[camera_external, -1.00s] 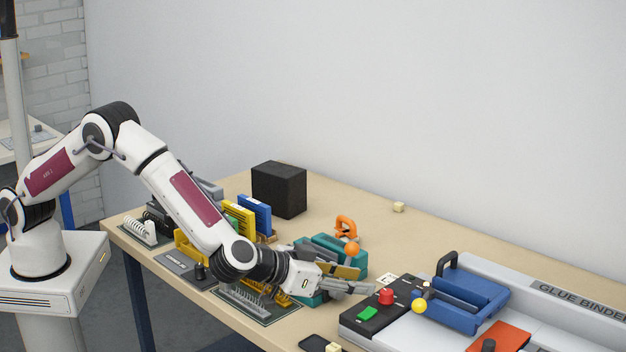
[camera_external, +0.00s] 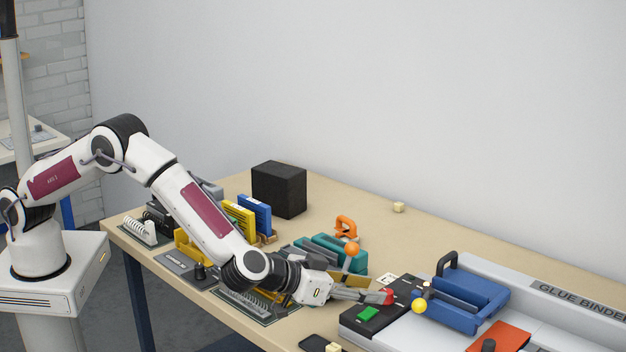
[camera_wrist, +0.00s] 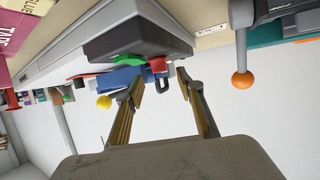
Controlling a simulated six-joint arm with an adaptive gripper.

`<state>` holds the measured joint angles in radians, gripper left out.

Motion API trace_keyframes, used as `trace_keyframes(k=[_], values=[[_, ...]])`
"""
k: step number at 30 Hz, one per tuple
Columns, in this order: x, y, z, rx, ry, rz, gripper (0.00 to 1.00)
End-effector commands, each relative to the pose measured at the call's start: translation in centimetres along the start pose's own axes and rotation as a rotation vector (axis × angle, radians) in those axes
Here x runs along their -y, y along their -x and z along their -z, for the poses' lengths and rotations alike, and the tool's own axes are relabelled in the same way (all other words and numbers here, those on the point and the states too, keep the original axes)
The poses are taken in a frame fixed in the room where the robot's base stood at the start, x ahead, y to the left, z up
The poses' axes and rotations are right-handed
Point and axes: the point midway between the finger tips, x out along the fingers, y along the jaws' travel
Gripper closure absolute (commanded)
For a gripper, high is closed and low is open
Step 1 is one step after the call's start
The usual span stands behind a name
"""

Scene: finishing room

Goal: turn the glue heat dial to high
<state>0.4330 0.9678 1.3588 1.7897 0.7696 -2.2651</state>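The glue binder (camera_external: 540,300) stands at the right of the bench, with a black control panel (camera_external: 350,328) at its near left end. The panel carries a red knob-like part (camera_external: 390,296) and a green rocker (camera_external: 368,313); the red part also shows in the wrist view (camera_wrist: 158,64). I cannot read which control is the glue heat dial or its setting. My gripper (camera_external: 380,296) is at the red part, partly covering it in the external view. In the wrist view my gripper (camera_wrist: 161,84) is open and empty, with the red part ahead between its fingers; contact is unclear.
A blue clamp with a black handle (camera_external: 470,302) and a yellow ball knob (camera_external: 418,306) sit beyond the panel. A teal machine with an orange ball (camera_external: 351,249) stands close behind my gripper. A black box (camera_external: 279,190) is farther back. The back right bench is mostly clear.

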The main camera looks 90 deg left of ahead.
Motion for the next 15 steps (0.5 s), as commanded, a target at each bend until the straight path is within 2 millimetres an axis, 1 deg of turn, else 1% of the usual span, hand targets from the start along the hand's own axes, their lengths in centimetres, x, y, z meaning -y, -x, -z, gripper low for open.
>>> trace_keyframes(k=[1,9,15], values=[[0.1,-0.6,-0.1,0.000,0.000,0.002,0.62],[0.1,-3.1,0.0,0.000,0.000,0.001,0.62],[0.0,-4.6,-0.1,0.001,0.000,0.000,0.62]])
